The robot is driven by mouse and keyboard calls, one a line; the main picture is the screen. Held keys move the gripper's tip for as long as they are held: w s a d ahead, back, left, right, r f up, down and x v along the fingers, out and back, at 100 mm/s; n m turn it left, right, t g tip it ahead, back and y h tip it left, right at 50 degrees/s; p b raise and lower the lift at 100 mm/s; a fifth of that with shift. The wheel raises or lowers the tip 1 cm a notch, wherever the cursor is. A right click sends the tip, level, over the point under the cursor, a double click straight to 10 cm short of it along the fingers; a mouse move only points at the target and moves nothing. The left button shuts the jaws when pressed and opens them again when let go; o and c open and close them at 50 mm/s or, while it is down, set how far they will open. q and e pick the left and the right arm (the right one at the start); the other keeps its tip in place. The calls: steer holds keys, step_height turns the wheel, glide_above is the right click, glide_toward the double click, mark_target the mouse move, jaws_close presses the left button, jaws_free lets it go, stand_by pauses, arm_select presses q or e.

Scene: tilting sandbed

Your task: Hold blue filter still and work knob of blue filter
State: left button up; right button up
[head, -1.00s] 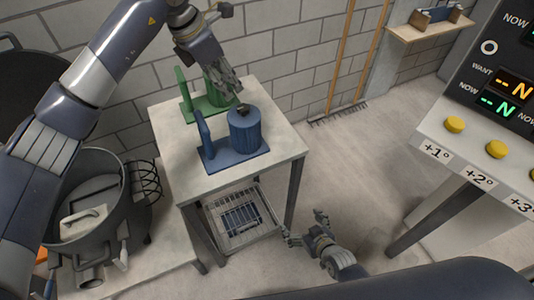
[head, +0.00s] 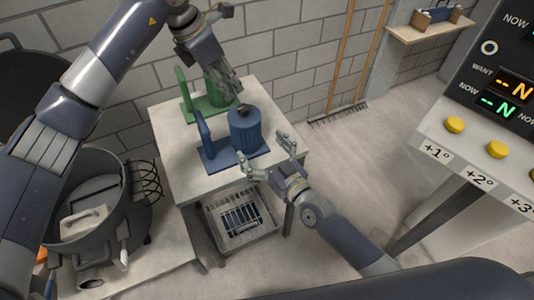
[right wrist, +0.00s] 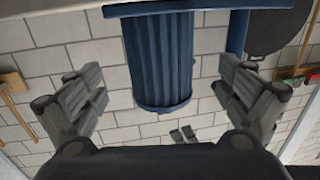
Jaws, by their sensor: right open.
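The blue filter (head: 245,132) is a ribbed upright cylinder on a blue base with a tall side post, standing on a pale table. Its small dark knob (head: 243,109) is on top. My left gripper (head: 236,92) is just above and behind the knob, pointing down at it; I cannot tell whether it touches or how far its fingers are apart. My right gripper (head: 265,152) is open in front of the filter, one finger towards each side. In the right wrist view, the filter (right wrist: 158,60) hangs inverted between the open, empty fingers (right wrist: 165,97).
A similar green filter (head: 217,97) stands behind the blue one on the table (head: 180,157). A wire basket (head: 243,213) is below. A big grey pot (head: 95,215) is at left, and a panel with yellow buttons (head: 454,125) at right.

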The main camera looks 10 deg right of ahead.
steer(key=x, duration=0.8)
steer(key=shift+f, duration=0.1)
